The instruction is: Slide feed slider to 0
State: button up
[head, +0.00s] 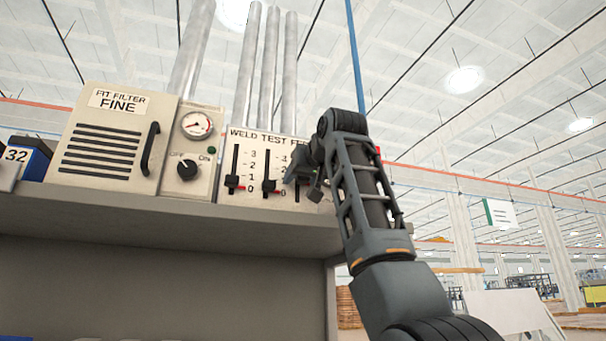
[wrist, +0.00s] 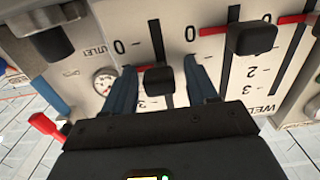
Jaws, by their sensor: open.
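The white slider panel (head: 245,143) labelled WELD, TEST and FEED sits on a grey shelf unit in the head view; my arm covers its right end. The feed slider's dark knob (wrist: 158,79) shows in the wrist view, where the panel appears upside down. Its red mark lies between 0 and 3; the exact value is hard to read. My gripper (wrist: 160,68) is open, with one blue finger on each side of this knob. I cannot tell whether either finger touches it. In the head view my gripper (head: 306,178) hides the feed knob.
The test slider knob (wrist: 250,38) is close beside the right finger, near its 0. The weld slider knob (head: 232,181) is at 0. A filter box (head: 105,140) stands left of the panel.

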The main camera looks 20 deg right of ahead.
jog(key=shift+c, duration=0.4)
grip_shut()
